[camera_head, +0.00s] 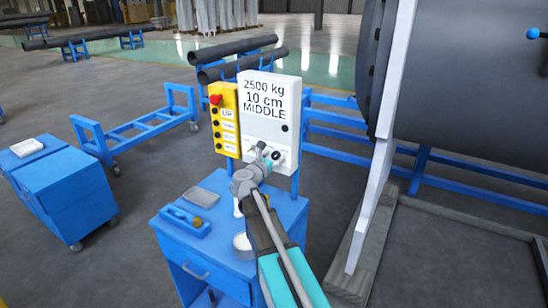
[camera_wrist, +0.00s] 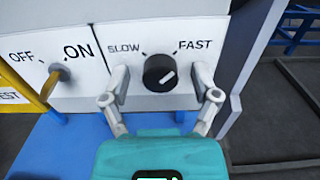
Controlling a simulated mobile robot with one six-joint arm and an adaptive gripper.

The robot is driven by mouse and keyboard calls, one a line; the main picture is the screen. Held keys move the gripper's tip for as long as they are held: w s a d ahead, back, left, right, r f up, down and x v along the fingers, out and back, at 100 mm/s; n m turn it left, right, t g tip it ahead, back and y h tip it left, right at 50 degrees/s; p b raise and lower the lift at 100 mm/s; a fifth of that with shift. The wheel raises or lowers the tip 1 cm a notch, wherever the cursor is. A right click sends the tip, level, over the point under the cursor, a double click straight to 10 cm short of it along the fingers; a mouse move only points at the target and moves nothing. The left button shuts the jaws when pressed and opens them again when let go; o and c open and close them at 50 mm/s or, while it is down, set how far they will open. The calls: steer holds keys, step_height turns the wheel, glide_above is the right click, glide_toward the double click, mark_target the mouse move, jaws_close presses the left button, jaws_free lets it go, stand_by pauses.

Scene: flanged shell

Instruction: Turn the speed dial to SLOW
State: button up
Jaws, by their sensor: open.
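The speed dial (camera_wrist: 160,73) is a round black knob with a white mark, on a white panel between the printed words SLOW and FAST. My gripper (camera_wrist: 160,80) is open, with one finger on each side of the dial. Whether the fingers touch it I cannot tell. In the head view my gripper (camera_head: 262,152) is at the lower part of the white control box (camera_head: 270,95), which reads 2500 kg, 10 cm, MIDDLE. The dial is hard to make out there.
A brass-coloured switch (camera_wrist: 58,74) with OFF and ON labels is left of the dial. A yellow button panel (camera_head: 224,120) with a red knob adjoins the box. A blue cabinet (camera_head: 205,258) holding small items stands below. A large grey shell (camera_head: 470,85) is at right.

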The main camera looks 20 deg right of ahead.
jaws_close()
stand_by(0.4)
